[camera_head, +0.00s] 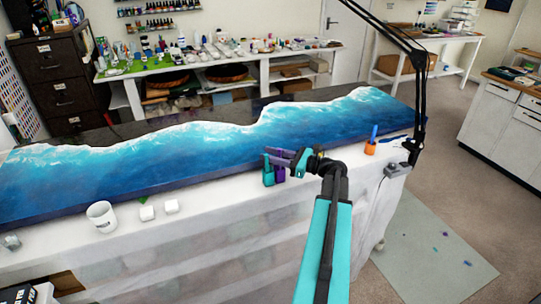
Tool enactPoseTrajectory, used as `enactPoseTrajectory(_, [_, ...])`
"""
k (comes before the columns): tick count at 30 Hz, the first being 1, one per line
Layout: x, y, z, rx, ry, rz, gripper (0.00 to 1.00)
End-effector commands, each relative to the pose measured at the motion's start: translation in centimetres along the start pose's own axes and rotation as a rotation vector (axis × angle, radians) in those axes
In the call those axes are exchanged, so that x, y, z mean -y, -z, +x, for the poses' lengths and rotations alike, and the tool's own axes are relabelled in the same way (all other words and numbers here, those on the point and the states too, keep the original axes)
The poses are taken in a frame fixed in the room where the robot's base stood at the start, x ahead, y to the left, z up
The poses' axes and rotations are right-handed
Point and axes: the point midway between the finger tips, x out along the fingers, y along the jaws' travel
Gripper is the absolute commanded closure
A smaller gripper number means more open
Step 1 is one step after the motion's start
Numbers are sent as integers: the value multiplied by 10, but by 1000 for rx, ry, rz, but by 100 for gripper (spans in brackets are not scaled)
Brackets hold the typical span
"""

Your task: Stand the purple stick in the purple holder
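The purple holder (280,174) is a small cup on the near white edge of the table, close beside a teal holder (268,178). My gripper (273,156) reaches in from the right and points left, just above these two holders. Its two dark fingers show as separate prongs, but the view is too small to tell whether anything is between them. I cannot make out the purple stick clearly. An orange holder (370,149) farther right has a blue stick (374,132) standing in it.
A blue wave-patterned resin slab (200,150) covers most of the table behind the holders. A white cup (101,216) and two small white blocks (147,213) stand at the near left edge. A grey device (398,169) and black lamp arm (421,100) are right.

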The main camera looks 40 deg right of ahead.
Motion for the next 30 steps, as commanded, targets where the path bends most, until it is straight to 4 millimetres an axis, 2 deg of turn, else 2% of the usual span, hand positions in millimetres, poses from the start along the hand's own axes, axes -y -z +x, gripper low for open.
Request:
enactPoseTrajectory(8, [0, 0, -1, 0, 1, 0, 70])
enactPoseTrajectory(14, [0, 1, -12, 0, 2, 0, 70])
enactPoseTrajectory(20, [0, 2, -35, 0, 3, -1, 70])
enactPoseTrajectory(30, [1, 2, -86, -1, 3, 0, 70])
